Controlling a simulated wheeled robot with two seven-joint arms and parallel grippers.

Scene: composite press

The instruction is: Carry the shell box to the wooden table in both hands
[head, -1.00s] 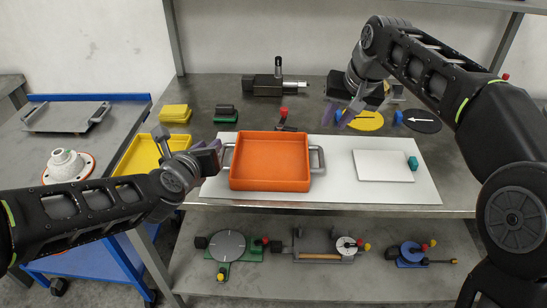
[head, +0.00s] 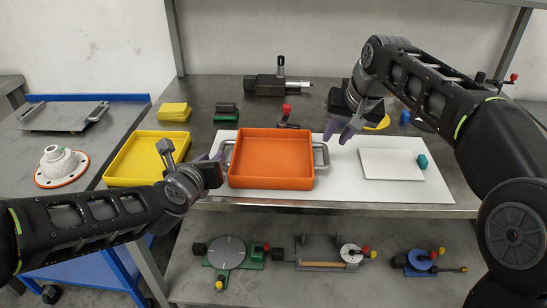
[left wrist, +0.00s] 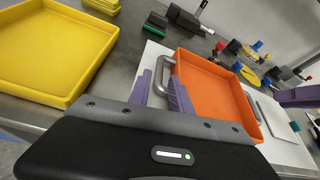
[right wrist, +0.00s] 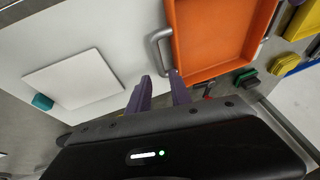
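The shell box is not plainly identifiable by name; the orange open box (head: 271,160) with a grey handle at each end fits it, and sits on a white sheet (head: 400,192) on the metal bench. My left gripper (head: 214,160) is at its left handle. In the left wrist view its purple fingers (left wrist: 166,92) are apart, with the left handle (left wrist: 163,72) between or just beyond them. My right gripper (head: 343,130) is open and empty, to the right of the right handle (head: 321,155). In the right wrist view its fingers (right wrist: 159,90) point toward that handle (right wrist: 158,48) without touching.
A yellow tray (head: 148,160) stands left of the orange box. A white plate (head: 390,164) with a teal block (head: 422,161) lies to its right. A red-knobbed tool (head: 287,115) stands behind it. A blue cart (head: 100,98) is at left. Fixtures fill the lower shelf.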

